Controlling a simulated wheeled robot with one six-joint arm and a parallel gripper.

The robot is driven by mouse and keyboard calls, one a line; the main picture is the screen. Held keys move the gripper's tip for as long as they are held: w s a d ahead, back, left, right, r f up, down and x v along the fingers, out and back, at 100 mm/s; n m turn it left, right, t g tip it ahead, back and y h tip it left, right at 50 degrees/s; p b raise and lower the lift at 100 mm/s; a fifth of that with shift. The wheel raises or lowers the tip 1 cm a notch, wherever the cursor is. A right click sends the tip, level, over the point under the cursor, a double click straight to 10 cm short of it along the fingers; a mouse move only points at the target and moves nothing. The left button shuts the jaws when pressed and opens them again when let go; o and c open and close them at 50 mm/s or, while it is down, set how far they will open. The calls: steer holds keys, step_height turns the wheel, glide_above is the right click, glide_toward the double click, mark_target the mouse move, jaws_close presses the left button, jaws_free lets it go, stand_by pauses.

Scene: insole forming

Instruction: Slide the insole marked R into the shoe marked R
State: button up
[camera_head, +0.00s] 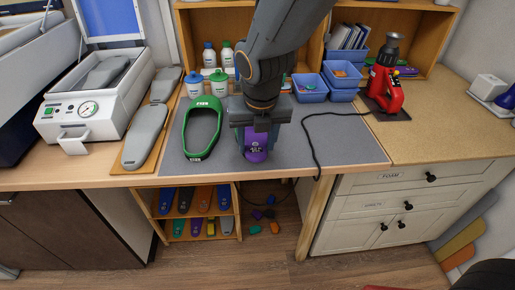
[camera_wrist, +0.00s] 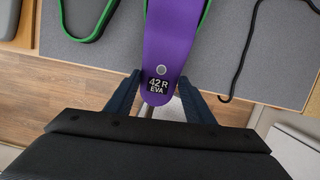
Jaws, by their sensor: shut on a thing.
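The purple insole (camera_wrist: 172,40) carries a dark label reading "42 R EVA" and has a small round hole near its end. Its labelled end sits between the fingers of my gripper (camera_wrist: 158,88), which is shut on it. In the head view the insole (camera_head: 257,153) shows below my gripper (camera_head: 257,132), near the mat's front edge. A green-rimmed shoe (camera_head: 218,129) lies to the left; its lettering is too small to read. In the wrist view, green edges (camera_wrist: 204,14) flank the insole's far part. Whether the insole lies inside or above them cannot be told. My arm hides the area behind.
A grey mat (camera_head: 345,150) covers the table's middle. A black cable (camera_head: 309,140) runs across it to a red tool (camera_head: 385,90). Blue bins (camera_head: 310,88) and bottles (camera_head: 209,56) stand behind. A grey sole form (camera_head: 145,135) lies left. Open mat is at right.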

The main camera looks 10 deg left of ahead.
mark_target(256, 138)
steer(key=shift+w+a+f+b, duration=0.2)
steer(key=shift+w+b, duration=0.2)
steer(key=shift+w, duration=0.55)
steer(key=shift+w+a+f+b, duration=0.1)
steer(key=shift+w+a+b, duration=0.2)
steer(key=shift+w, duration=0.6)
steer(key=shift+w+a+f+b, duration=0.1)
steer(key=shift+w+f+b, duration=0.05)
steer(key=shift+w, duration=0.5)
steer(key=shift+w+a+f+b, duration=0.1)
steer(key=shift+w+f, duration=0.05)
steer(key=shift+w, duration=0.5)
steer(key=shift+w+a+f+b, duration=0.1)
steer(key=shift+w+f+b, duration=0.05)
steer(key=shift+w, duration=0.5)
steer(key=o, duration=1.2)
steer(key=shift+o, duration=0.2)
steer(key=shift+b+v, duration=0.65)
steer(key=shift+v, duration=3.25)
steer(key=shift+s+d, duration=0.1)
